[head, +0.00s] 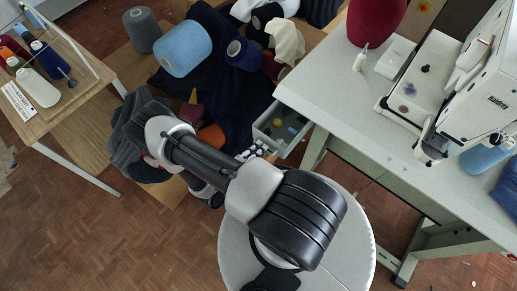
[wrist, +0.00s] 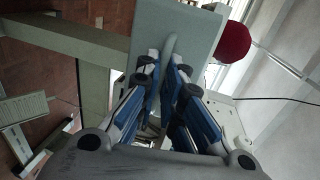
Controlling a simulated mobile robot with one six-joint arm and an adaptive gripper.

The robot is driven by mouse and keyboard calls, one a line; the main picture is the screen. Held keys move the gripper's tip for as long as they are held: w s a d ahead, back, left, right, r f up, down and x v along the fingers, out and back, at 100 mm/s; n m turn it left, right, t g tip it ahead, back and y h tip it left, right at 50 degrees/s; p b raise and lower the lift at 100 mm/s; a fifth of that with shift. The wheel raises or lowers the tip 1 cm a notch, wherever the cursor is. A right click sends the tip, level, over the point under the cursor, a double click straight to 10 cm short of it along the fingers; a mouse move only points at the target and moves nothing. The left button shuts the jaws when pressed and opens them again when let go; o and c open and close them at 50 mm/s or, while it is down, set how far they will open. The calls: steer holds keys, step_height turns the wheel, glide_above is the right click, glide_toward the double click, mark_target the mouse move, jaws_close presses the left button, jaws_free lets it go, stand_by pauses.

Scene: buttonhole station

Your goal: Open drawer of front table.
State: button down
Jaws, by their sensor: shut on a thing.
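The front table (head: 352,88) stands at the right with a pale grey top. Its drawer (head: 270,144) juts out from under the left edge, partly open, with several small items visible inside. In the wrist view the drawer's pale front panel (wrist: 202,32) faces me, with a curved handle (wrist: 170,45) on it. My gripper (wrist: 163,75) is shut on the handle, with blue-sided fingers on both sides of it. In the head view my arm covers most of the gripper.
A sewing machine (head: 468,85), a red rounded form (head: 375,20) and a small bottle (head: 360,57) stand on the table. Yarn cones (head: 183,48) and dark cloth lie behind my arm. Wooden floor is free at lower left.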

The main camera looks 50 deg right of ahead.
steer(key=c, duration=1.8)
jaws_free()
steer(key=shift+o, duration=0.2)
steer(key=shift+a, duration=0.1)
steer(key=v, duration=1.1)
steer(key=shift+a+r, duration=0.2)
steer(key=shift+a, duration=0.2)
